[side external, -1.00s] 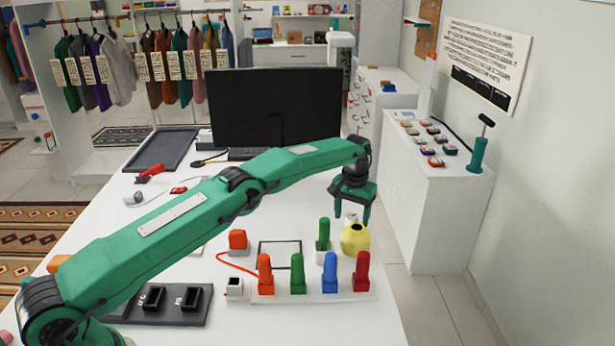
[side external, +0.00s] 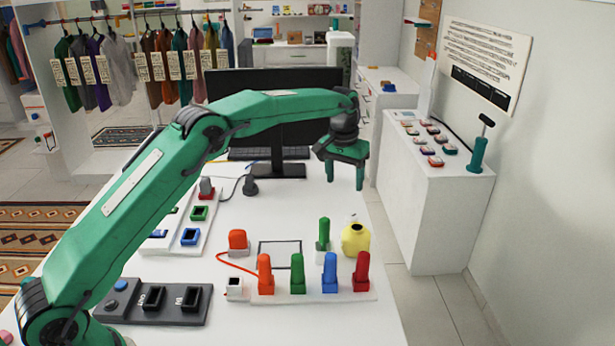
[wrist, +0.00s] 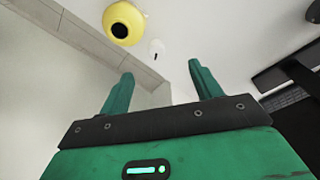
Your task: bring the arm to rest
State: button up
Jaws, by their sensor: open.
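My gripper (side external: 345,172) is green with two fingers pointing down. It hangs above the right side of the white table, in front of the black monitor and behind the yellow vase. In the wrist view my gripper (wrist: 160,88) has its two fingers apart with nothing between them. My arm is bent up at the elbow and reaches across the table from the lower left.
A yellow vase (side external: 355,241) stands near the table's right edge. A white rack (side external: 322,297) holds red, green and blue upright pieces. A dark socket block (side external: 170,310) lies near my base. A monitor (side external: 310,120) stands behind.

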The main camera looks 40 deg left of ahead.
jog(key=s+a+r+m+t, duration=0.1)
jog(key=s+r, duration=0.7)
jog(key=s, duration=0.2)
jog(key=s+a+r+t, duration=0.1)
jog(key=s+r, duration=0.7)
jog(key=s, duration=0.2)
jog(key=s+f+t, duration=0.1)
jog(key=s+f, duration=0.2)
jog(key=s, duration=0.8)
jog(key=s+a+f+m+t, duration=0.1)
jog(key=s+f, duration=0.2)
jog(key=s, duration=0.8)
jog(key=shift+f, duration=0.2)
